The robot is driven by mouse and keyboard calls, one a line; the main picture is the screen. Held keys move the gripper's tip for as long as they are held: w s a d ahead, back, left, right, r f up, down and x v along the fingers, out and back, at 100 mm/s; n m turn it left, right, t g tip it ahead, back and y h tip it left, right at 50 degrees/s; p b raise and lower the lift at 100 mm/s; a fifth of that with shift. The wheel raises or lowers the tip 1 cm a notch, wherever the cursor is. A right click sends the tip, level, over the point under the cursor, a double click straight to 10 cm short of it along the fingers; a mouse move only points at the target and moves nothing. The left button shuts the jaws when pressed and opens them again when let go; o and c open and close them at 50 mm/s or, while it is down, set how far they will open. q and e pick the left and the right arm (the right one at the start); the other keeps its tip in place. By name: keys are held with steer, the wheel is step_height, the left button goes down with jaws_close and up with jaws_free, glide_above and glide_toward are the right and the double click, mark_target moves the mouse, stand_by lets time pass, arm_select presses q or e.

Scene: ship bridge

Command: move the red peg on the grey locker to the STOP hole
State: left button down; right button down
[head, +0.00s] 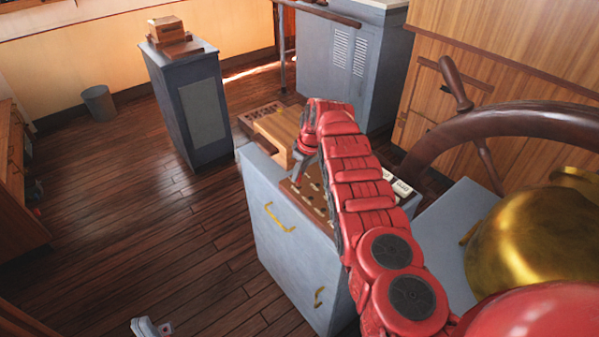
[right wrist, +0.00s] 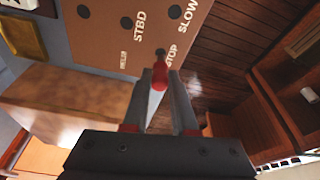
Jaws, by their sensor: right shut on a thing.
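The grey locker (head: 262,220) stands in the middle of the head view, with a brown hole board (head: 312,197) on top. My right gripper (head: 294,180) reaches down over the board's near left edge. In the right wrist view it is shut on the red peg (right wrist: 160,74). The board (right wrist: 105,45) there shows dark holes and the labels STBD, SLOW and STOP (right wrist: 171,56). The peg's far end lines up with a dark spot beside STOP; I cannot tell whether it has entered. My left gripper (head: 152,328) shows only partly at the bottom edge, away from the locker; its opening is unclear.
A ship's wheel (head: 520,122) and a brass dome (head: 535,235) crowd the right. The wooden floor (head: 150,225) at left is clear.

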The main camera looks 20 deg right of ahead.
steer(key=shift+f, duration=0.1)
steer(key=shift+f, duration=0.1)
stand_by(0.5)
steer(key=shift+f+b, duration=0.7)
steer(key=shift+b, duration=0.2)
steer(key=shift+f, duration=0.1)
steer(key=shift+f+b, duration=0.2)
steer(key=shift+b, duration=0.25)
steer(key=c, duration=0.6)
jaws_free()
steer(key=shift+r, duration=0.1)
